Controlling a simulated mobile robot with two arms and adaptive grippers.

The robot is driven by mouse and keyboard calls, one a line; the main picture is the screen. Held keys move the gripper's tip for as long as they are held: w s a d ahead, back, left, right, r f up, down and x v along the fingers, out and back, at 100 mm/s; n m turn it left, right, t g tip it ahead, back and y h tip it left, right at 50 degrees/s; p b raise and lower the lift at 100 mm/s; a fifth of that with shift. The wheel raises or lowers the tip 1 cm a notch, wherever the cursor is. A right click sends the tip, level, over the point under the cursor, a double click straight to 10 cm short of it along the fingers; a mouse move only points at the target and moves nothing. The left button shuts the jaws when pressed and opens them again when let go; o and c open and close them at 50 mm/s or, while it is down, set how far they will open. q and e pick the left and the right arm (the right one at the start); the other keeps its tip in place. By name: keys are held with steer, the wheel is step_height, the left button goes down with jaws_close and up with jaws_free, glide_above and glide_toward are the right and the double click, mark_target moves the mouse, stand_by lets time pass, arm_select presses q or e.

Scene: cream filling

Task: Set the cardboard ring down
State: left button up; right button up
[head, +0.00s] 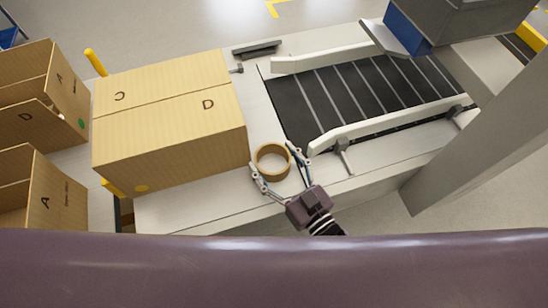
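The cardboard ring (273,177), a short tan tube with an open middle, is over the pale worktop (210,205), between the large box and the dark belt. My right gripper (271,157) comes from the lower right, with one finger on each side of the ring. Both fingers appear to touch its outer wall, so it looks shut on the ring. The ring is roughly upright with its opening facing up. I cannot tell whether its underside touches the worktop. My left gripper is not in view.
A large closed cardboard box (170,150) stands left of the ring. Open boxes (40,95) are farther left. A black conveyor belt (345,95) with white guide rails (385,122) lies to the right. A grey post (480,130) rises at right. Bare worktop lies left of my gripper.

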steer(key=shift+o, duration=1.2)
steer(key=shift+r, duration=0.15)
